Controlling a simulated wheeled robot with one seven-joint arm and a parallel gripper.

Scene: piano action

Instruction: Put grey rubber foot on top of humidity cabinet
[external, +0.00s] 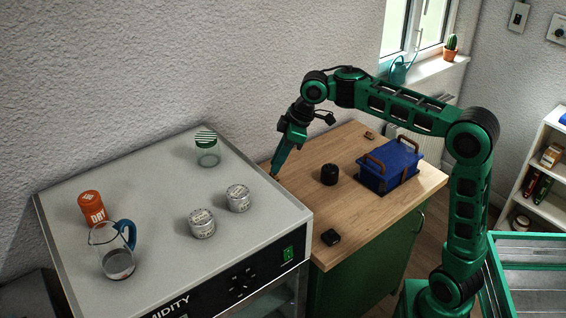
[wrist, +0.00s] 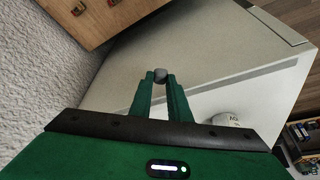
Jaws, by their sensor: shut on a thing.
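The humidity cabinet (external: 155,178) fills the left of the external view, with a flat grey top. My gripper (external: 275,172) points down at the right edge of the cabinet, close to the wall and by the wooden counter. In the wrist view my gripper (wrist: 160,80) is shut on the grey rubber foot (wrist: 160,75), a small dark grey piece between the fingertips. I cannot make out the foot in the external view. Behind the fingertips in the wrist view is a broad pale surface.
On the cabinet top stand a glass jug (external: 116,255), an orange can (external: 92,208), a green-lidded jar (external: 207,149) and two tins (external: 202,223). The wooden counter (external: 296,216) holds a blue box (external: 390,165) and small black items. The cabinet top's middle is clear.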

